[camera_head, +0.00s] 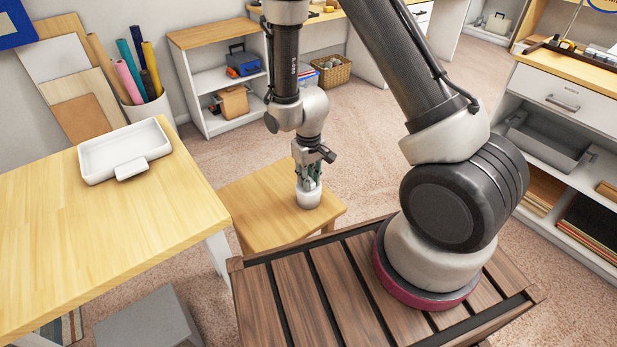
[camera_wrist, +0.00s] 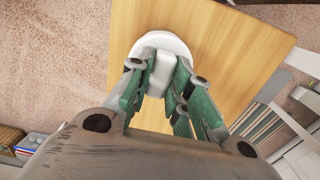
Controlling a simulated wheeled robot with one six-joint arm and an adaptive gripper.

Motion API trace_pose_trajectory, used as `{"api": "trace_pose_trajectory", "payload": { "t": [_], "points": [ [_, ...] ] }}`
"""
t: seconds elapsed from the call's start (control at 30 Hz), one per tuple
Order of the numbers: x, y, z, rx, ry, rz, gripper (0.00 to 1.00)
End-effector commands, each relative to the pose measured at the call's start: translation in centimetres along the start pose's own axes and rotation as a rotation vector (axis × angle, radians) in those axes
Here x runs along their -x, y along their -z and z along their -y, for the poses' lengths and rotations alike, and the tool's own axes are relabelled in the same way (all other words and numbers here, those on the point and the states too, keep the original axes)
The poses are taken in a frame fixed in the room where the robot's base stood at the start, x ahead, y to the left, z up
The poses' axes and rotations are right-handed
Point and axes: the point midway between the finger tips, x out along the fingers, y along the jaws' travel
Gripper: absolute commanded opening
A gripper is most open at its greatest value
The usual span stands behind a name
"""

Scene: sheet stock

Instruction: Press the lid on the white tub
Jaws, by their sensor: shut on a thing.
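The white tub (camera_head: 309,200) stands on a small wooden table, directly under my gripper (camera_head: 308,180). The wrist view shows a round white lid (camera_wrist: 176,42) with a pale raised block on it between my green fingers (camera_wrist: 163,66). My gripper points down and is shut on that block, which looks like the lid's grip. The lid and tub are both white, so their seam cannot be made out. Whether the lid is fully seated cannot be told. The fingers hide part of the lid.
The small table's wooden top (camera_head: 253,205) is otherwise bare. A larger wooden table (camera_head: 60,240) at left carries a white tray (camera_head: 95,172). A grey box (camera_head: 148,320) stands on the floor below it. My slatted base is in front.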

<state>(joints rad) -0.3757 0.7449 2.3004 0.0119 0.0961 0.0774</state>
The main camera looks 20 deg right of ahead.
Motion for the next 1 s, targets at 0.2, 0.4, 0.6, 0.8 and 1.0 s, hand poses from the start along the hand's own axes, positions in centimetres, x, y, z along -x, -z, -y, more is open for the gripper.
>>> {"api": "trace_pose_trajectory", "payload": {
  "t": [0.2,0.4,0.6,0.8,1.0],
  "points": [
    [0.01,0.0,0.0,0.0,0.0,0.0,0.33],
    [0.01,0.0,0.0,0.0,0.0,0.0,0.45],
    [0.01,0.0,0.0,0.0,0.0,0.0,0.63],
    [0.01,0.0,0.0,0.0,0.0,0.0,0.67],
    [0.23,0.03,0.0,0.0,0.0,-0.001,0.67]
  ]
}}
